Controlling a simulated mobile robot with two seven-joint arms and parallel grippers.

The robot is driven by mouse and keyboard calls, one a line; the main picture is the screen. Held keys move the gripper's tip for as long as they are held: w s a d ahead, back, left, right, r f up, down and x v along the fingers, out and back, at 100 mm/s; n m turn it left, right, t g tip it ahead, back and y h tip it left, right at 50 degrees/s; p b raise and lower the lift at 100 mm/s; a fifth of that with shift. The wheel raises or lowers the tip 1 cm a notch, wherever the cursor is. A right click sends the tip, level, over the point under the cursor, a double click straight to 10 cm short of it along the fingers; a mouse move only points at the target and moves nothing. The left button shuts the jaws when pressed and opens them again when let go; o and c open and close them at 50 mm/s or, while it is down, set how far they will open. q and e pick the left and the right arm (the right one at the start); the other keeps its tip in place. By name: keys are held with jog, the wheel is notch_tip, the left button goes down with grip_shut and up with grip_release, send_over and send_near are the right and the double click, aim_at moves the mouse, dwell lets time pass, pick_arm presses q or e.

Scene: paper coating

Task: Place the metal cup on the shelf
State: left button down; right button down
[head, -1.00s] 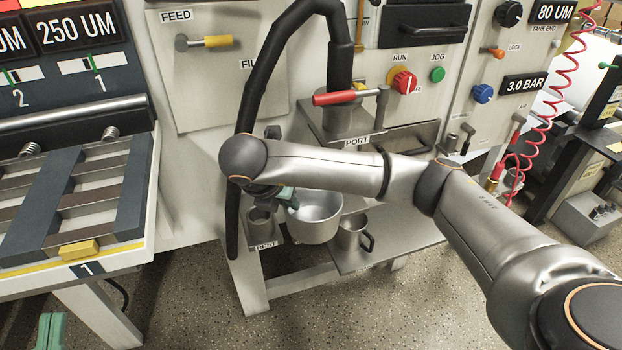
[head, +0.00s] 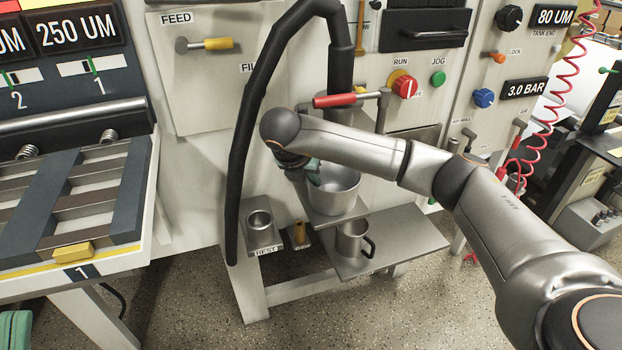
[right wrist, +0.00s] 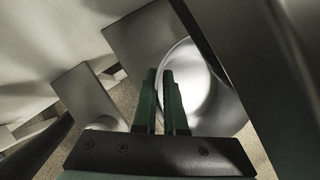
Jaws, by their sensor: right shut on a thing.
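The metal cup (head: 338,196) is a wide, open, pot-like vessel, upright below the red-handled valve. A small grey shelf (head: 322,221) shows directly under it; I cannot tell whether the cup touches it. My right gripper (head: 314,172) is shut on the cup's left rim. In the right wrist view its green fingers (right wrist: 160,74) meet the rim of the cup (right wrist: 205,95), whose inside looks empty. My left gripper (head: 15,332) shows only as a green piece at the lower left edge; its opening is not visible.
A handled metal mug (head: 352,240) stands on a lower shelf (head: 405,240). A small cup (head: 259,221) sits on the REST holder (head: 268,244), with a yellow cylinder (head: 300,235) beside it. A black hose (head: 240,150) hangs left of my right wrist.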

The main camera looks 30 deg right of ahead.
jog(key=c, duration=1)
grip_release()
pick_arm(q)
jog(key=shift+s, duration=0.1)
